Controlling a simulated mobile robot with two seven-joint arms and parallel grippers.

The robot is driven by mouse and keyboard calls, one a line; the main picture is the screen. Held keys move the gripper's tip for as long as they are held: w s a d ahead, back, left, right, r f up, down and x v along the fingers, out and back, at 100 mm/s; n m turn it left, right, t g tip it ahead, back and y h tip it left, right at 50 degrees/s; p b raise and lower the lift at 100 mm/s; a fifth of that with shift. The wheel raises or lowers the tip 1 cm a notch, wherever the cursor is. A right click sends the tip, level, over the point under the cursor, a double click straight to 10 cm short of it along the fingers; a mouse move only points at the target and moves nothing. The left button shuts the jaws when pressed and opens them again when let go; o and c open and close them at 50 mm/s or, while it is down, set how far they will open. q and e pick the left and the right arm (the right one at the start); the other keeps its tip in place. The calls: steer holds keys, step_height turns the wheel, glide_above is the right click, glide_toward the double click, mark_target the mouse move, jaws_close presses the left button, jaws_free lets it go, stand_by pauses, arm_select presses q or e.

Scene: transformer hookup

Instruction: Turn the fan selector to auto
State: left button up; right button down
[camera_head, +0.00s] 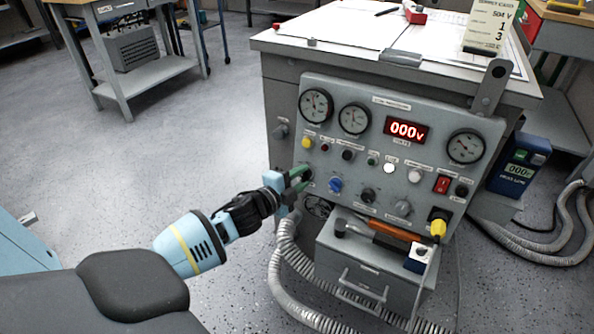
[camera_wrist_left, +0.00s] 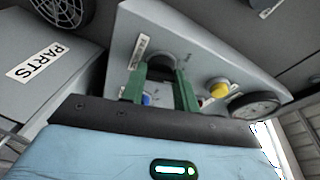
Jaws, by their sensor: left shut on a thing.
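My left gripper (camera_head: 300,179) reaches in from the left and is shut on a dark selector knob (camera_head: 307,174) at the lower left of the grey control panel (camera_head: 380,102). In the left wrist view, its green fingers (camera_wrist_left: 162,76) stand on either side of this dark round knob (camera_wrist_left: 162,60). The fingers hide part of the knob, and its pointer direction cannot be made out. A small label sits beside it, but its text is too small to read, so I cannot confirm that this is the fan selector. My right gripper is not in view.
A blue knob (camera_head: 335,185) and a dark knob (camera_head: 368,195) sit close right of the gripper. Three round gauges and a red display (camera_head: 406,130) reading 000 V are above. A grey drawer box (camera_head: 350,266) and corrugated hoses (camera_head: 290,290) are below.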

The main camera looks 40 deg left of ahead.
arm_select(q)
steer(key=shift+r+m+p, duration=0.15)
steer(key=shift+m+p, duration=0.55)
steer(key=shift+m, duration=0.2)
steer(key=shift+m+p, duration=0.3)
steer(key=shift+m, duration=0.1)
steer(key=o, duration=0.9)
steer(key=shift+o, duration=0.3)
